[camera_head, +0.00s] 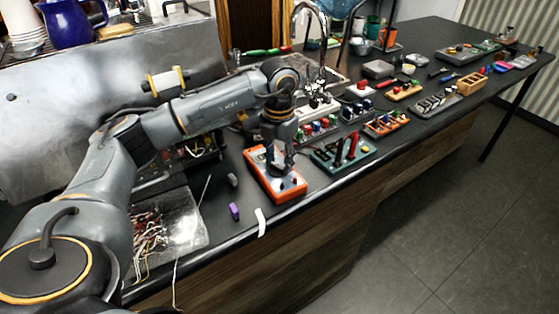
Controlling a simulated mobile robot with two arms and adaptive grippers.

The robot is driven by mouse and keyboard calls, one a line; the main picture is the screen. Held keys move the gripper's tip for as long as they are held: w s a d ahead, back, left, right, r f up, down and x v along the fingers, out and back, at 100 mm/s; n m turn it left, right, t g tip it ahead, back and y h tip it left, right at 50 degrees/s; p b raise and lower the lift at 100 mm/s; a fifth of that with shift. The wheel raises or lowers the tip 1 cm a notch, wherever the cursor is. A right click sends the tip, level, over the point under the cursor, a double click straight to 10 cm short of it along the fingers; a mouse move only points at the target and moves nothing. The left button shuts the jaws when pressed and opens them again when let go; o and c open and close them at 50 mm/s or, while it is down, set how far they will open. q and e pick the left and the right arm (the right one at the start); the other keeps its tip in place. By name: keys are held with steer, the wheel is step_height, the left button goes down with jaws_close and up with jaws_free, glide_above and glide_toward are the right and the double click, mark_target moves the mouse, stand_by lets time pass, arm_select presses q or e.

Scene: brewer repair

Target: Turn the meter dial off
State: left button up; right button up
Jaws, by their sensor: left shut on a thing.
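The orange multimeter (262,181) lies on the dark countertop near its front edge. My left gripper (280,166) points down onto the middle of the meter's face. Its fingers are shut on the meter dial, which they mostly hide, so I cannot read its setting. My right gripper is not in view.
A green block with red and black parts (327,158) stands close right of the meter. Trays of small parts (388,123) fill the counter further right. A purple piece (235,211), a grey piece (232,180) and a white strip (261,222) lie near the front edge.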

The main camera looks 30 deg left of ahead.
arm_select(q)
steer(key=n, duration=0.3)
steer(key=shift+a+n, duration=0.1)
steer(key=shift+n, duration=2)
steer(key=shift+a, duration=0.1)
steer(key=o, duration=1.2)
steer(key=shift+c, duration=0.2)
step_height(320, 180, up, 12)
steer(key=shift+f, duration=0.1)
